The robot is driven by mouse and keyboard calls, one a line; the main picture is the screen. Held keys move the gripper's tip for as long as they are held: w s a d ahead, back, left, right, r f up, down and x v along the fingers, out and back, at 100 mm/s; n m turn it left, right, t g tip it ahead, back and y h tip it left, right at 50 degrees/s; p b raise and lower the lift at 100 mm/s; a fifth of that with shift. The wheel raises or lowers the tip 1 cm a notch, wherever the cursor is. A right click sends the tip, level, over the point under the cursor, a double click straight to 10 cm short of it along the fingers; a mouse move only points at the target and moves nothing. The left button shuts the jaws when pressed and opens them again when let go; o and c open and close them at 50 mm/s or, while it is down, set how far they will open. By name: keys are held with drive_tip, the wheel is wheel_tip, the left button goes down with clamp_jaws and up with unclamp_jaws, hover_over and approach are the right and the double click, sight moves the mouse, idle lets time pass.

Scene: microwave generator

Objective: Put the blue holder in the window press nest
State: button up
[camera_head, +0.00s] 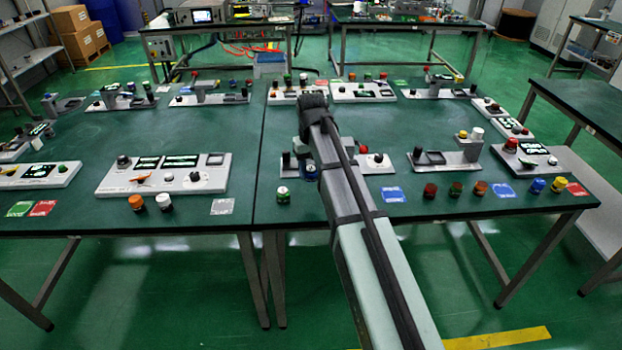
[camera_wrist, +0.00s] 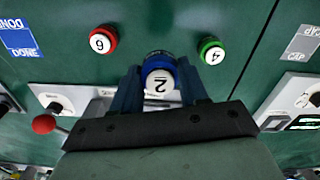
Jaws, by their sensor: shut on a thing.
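The blue holder (camera_wrist: 157,60) has a white cap marked 2 and shows between my fingers in the wrist view. My gripper (camera_wrist: 160,82) is shut on it. In the head view a bit of the blue holder (camera_head: 311,175) shows beside my arm, near the front of the right-hand table. My arm hides most of the gripper there. Which fixture is the window press nest is unclear. A light press-like fixture (camera_head: 445,160) with a post, a dark knob and a square frame stands to the right of my arm.
A green-ringed holder (camera_wrist: 211,52) marked 4 and a red-ringed holder (camera_wrist: 103,40) marked 6 stand close to either side of the held one. A panel with a dial (camera_head: 376,162) and a blue card (camera_head: 393,194) lie near my arm. Several coloured holders line the front edge.

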drive_tip(key=shift+r, duration=0.45)
drive_tip(key=shift+d, duration=0.2)
drive_tip(key=w, duration=1.7)
hover_over(308, 162)
drive_tip(key=shift+m, duration=0.3)
drive_tip(key=shift+s+f, duration=0.1)
drive_tip(key=shift+f, duration=3.25)
drive_tip(key=shift+f, duration=0.6)
